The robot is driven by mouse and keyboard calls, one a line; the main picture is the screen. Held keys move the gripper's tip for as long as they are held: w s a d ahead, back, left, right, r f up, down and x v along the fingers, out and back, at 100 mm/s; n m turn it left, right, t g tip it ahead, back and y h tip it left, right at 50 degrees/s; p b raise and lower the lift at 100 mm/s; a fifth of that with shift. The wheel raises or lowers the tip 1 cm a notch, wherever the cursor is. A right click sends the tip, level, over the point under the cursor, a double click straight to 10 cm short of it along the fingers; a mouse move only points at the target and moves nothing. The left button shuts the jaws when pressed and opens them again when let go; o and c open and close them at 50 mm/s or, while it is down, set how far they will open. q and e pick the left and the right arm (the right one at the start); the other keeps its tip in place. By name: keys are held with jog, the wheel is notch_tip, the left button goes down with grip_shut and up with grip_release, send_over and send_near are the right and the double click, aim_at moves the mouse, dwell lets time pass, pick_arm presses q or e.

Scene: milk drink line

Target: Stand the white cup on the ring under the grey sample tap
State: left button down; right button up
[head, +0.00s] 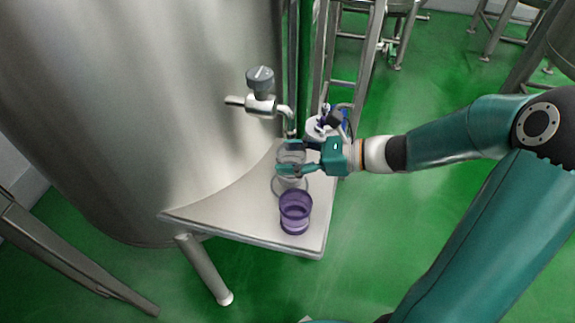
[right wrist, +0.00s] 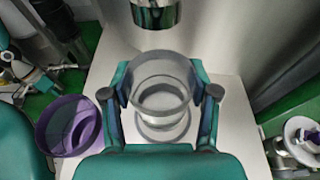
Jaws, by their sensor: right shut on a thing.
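The white cup (head: 291,155) looks pale and see-through. My right gripper (head: 293,157) is shut on it, with one finger on each side of its wall; the cup is upright and also shows in the right wrist view (right wrist: 162,68). The grey sample tap (head: 262,104) sticks out from the tank wall, and its spout points down just above and behind the cup. The ring (head: 275,190) lies on the shelf below the cup, partly hidden by cup and finger. I cannot tell whether the cup touches it. My left gripper is not in view.
A purple cup (head: 296,213) stands on the pale shelf (head: 225,213), in front of the ring; it shows at the left in the right wrist view (right wrist: 68,125). The big steel tank (head: 150,110) closes off the left. The shelf left of the cups is clear.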

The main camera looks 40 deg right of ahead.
jog(key=shift+f, duration=0.9)
jog(key=shift+w+a+f, duration=0.1)
jog(key=shift+w+f, duration=0.05)
jog(key=shift+f, duration=0.25)
jog(key=o, duration=1.1)
jog(key=shift+f, duration=0.1)
jog(key=shift+r, duration=0.2)
jog(key=v, duration=1.2)
jog(key=shift+p, duration=0.35)
